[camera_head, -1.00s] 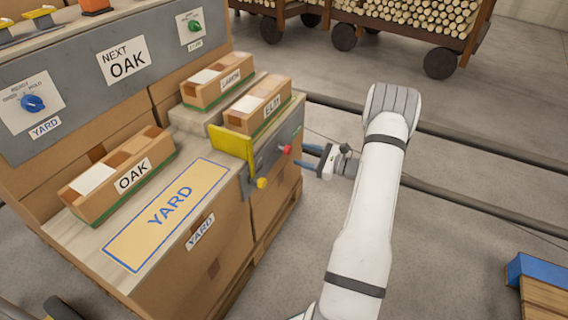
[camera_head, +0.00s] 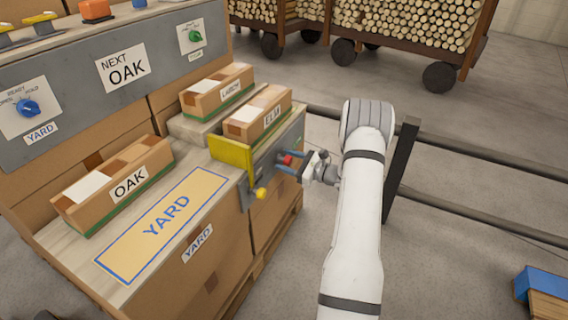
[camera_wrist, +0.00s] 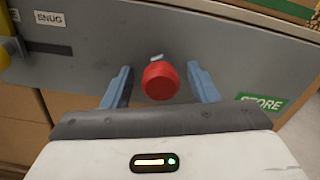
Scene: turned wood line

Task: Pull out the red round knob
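The red round knob (camera_wrist: 160,81) stands out from a grey panel (camera_wrist: 225,50) in the wrist view. In the head view the red knob (camera_head: 287,160) shows on the side of the box stand, right of the yellow flap. My gripper (camera_wrist: 160,88) is open, with one blue finger on each side of the knob and a gap on both sides. In the head view my gripper (camera_head: 286,165) is at the panel, its fingers around the knob. Whether the fingertips touch the panel cannot be told.
A yellow flap (camera_head: 231,152) and a yellow knob (camera_head: 261,193) are left of the red knob. Boxes marked OAK (camera_head: 115,185) and ELM (camera_head: 257,113) stand on top. A green STORE label (camera_wrist: 262,103) is right of the knob. A dark post (camera_head: 401,170) stands behind my arm.

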